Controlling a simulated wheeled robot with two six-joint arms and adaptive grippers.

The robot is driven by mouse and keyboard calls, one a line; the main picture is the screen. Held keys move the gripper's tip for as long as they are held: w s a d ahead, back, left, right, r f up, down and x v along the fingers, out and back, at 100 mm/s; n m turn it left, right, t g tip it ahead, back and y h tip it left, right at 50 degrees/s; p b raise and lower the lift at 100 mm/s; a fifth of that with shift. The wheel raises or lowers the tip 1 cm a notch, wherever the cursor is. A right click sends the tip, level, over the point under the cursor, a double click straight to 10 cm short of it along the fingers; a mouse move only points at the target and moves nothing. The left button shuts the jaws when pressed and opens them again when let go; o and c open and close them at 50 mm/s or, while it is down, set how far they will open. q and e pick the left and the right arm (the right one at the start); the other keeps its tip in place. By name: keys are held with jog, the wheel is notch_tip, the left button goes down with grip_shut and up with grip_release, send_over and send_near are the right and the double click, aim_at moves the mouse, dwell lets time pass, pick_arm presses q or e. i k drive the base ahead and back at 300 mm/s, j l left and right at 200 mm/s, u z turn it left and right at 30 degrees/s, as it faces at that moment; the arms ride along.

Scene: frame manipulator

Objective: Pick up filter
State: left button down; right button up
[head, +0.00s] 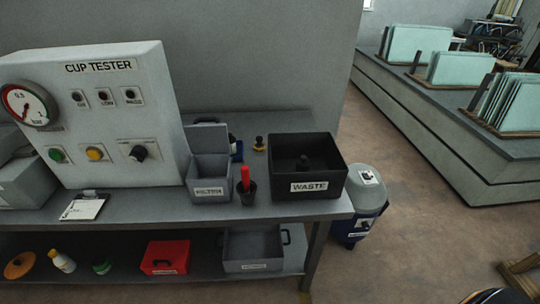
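A small grey box (209,197) with a label that seems to read "FILTERS" stands on the upper bench shelf, right of the tester cabinet. Its lid (208,139) is raised at the back. I cannot make out any filter inside it. Neither of my grippers shows in the head view, so nothing is seen near the box or held.
The "CUP TESTER" cabinet (100,120) stands left of the box. A black cup with a red-handled tool (246,190) and a black "WASTE" bin (338,184) stand to its right. A blue-grey canister (366,205) stands beside the bench.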

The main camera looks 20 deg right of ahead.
aim_at(232, 140)
jog(key=i+l+u, duration=0.15)
jog(key=l, duration=0.25)
jog(key=i+l+u, duration=0.1)
jog(key=l, duration=0.3)
jog(key=i+l+u, duration=0.15)
jog(key=l, duration=0.25)
jog(key=i+l+u, duration=0.1)
jog(key=l, duration=0.35)
